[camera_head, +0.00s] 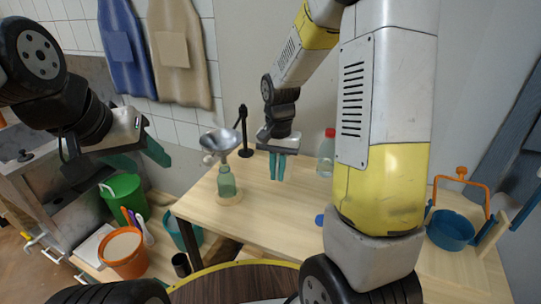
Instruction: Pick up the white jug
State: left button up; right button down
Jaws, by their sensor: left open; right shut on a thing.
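I cannot make out a white jug for sure. A small white shape (208,160) shows beside the grey funnel (219,141), too small to identify. My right gripper (277,178) hangs over the wooden table, its teal fingers pointing down and close together. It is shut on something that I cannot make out. It is right of the green bottle (227,183) and left of a pale bottle with a red cap (326,155). My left gripper (146,160) is open, with its teal fingers apart, left of the table.
The wooden table (265,212) has clear surface around its middle. A black stand (243,135) is at the back. A blue pan (450,230) with an orange handle is at the right. An orange bucket (123,258) and a green bin (122,196) are at lower left.

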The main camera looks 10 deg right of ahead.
jog(key=s+a, duration=0.2)
jog(key=s, duration=0.5)
jog(key=shift+a+r, duration=0.3)
jog(key=shift+r, duration=0.05)
jog(key=shift+s, duration=0.1)
dwell(0.9)
